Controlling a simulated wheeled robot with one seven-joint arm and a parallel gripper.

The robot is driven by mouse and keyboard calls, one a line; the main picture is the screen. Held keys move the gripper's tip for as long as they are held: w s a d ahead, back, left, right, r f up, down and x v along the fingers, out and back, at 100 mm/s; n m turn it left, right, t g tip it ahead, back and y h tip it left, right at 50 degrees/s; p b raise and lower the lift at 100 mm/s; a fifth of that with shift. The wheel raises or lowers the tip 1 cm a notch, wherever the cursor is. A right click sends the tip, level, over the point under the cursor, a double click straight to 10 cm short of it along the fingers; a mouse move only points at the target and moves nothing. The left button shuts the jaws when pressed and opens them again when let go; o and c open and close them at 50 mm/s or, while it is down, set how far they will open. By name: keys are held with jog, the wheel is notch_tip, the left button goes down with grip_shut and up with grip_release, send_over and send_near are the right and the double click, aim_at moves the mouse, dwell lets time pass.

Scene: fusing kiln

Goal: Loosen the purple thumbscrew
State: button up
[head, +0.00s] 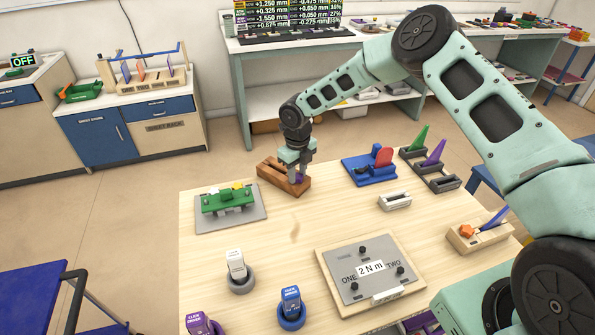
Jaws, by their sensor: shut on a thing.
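A small purple thumbscrew (299,178) shows at the brown wooden block (270,170), near the far edge of the light wooden table. My gripper (299,172) points down over the right part of this block. Its fingers are shut on the purple thumbscrew, and they hide most of it. I cannot tell how far the screw is turned.
A green fixture on a grey plate (255,212) stands left of the block. A blue fixture (362,173) and grey racks (432,172) stand to the right. Nearer are a torque plate marked 2 N m (345,290) and labelled drivers (290,302). The table middle is clear.

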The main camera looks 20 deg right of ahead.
aim_at(298, 176)
jog(key=o, duration=1)
jog(key=shift+o, duration=0.2)
notch_tip(298, 176, up, 16)
jog(key=b, duration=0.4)
jog(key=s+a+r+m, duration=0.3)
jog(key=s+a+m, duration=0.25)
jog(key=s, duration=0.45)
jog(key=s+a+r+m, duration=0.3)
jog(key=s+a+m, duration=0.2)
jog(key=s+m, duration=0.3)
jog(key=s+d+m, duration=0.2)
jog(key=s+m, duration=0.8)
jog(key=s, duration=0.1)
jog(key=s+d+m, duration=0.2)
jog(key=s+m, duration=0.8)
jog(key=s, duration=0.2)
jog(key=shift+s+f+y, duration=0.15)
jog(key=shift+s+y, duration=0.05)
jog(key=shift+y, duration=0.1)
